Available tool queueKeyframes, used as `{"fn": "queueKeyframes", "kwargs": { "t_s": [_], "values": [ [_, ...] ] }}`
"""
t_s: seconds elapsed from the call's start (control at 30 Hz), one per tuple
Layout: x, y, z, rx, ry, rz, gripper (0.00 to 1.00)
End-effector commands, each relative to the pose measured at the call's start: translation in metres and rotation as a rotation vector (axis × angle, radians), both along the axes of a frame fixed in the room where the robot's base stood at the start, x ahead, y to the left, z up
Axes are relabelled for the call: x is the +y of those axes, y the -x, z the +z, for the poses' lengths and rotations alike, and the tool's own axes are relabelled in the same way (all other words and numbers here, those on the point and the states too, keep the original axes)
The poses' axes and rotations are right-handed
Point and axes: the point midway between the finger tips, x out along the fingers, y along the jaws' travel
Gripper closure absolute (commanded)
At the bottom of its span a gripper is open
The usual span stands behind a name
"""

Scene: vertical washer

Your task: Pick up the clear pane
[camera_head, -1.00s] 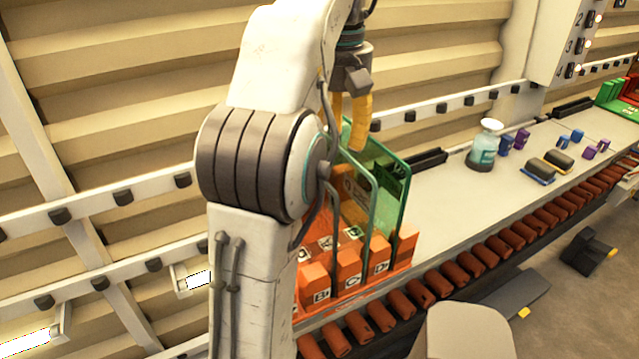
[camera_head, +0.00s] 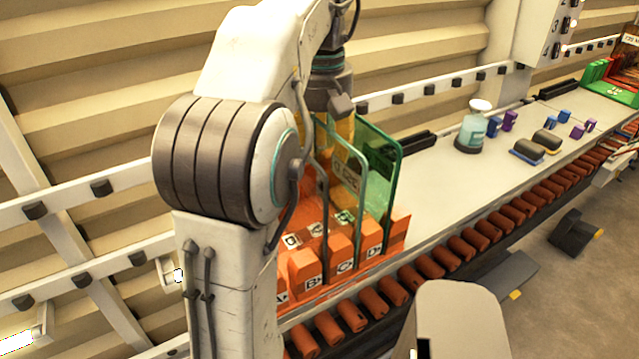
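An orange rack (camera_head: 392,232) with lettered slots stands on the near end of the bench and holds upright glass panes. A clear pane (camera_head: 322,185) with a grey-green edge stands in it, left of a green-tinted pane (camera_head: 382,185). My gripper (camera_head: 338,150) points down at the top of the panes. Its yellow fingers show partly through the glass. I cannot tell whether they are beside the clear pane or around it, nor whether they touch it. My arm hides the rack's left side.
A bottle with a pale cap (camera_head: 473,128) stands farther along the bench. Past it lie dark brushes or pads (camera_head: 527,152) and small blue and purple blocks. A green rack (camera_head: 612,88) is at the far end. Brown rollers (camera_head: 465,247) line the bench's front edge.

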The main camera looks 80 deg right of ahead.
Motion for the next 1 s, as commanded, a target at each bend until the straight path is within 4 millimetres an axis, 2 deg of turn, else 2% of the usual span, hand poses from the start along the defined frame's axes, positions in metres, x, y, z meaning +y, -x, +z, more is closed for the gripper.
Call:
{"fn": "queueKeyframes", "kwargs": {
  "t_s": [0.1, 0.37, 0.4, 0.9, 1.0],
  "values": [
    [0.0002, -0.0002, -0.0061, 0.000, 0.000, 0.000, 0.59],
    [0.0000, -0.0003, -0.0070, 0.000, 0.001, 0.000, 0.59],
    [0.0000, -0.0003, -0.0070, 0.001, 0.001, 0.000, 0.56],
    [-0.0001, -0.0002, -0.0070, 0.000, 0.000, 0.000, 1.00],
    [-0.0001, -0.0002, -0.0070, 0.000, 0.000, 0.000, 1.00]
  ]
}}
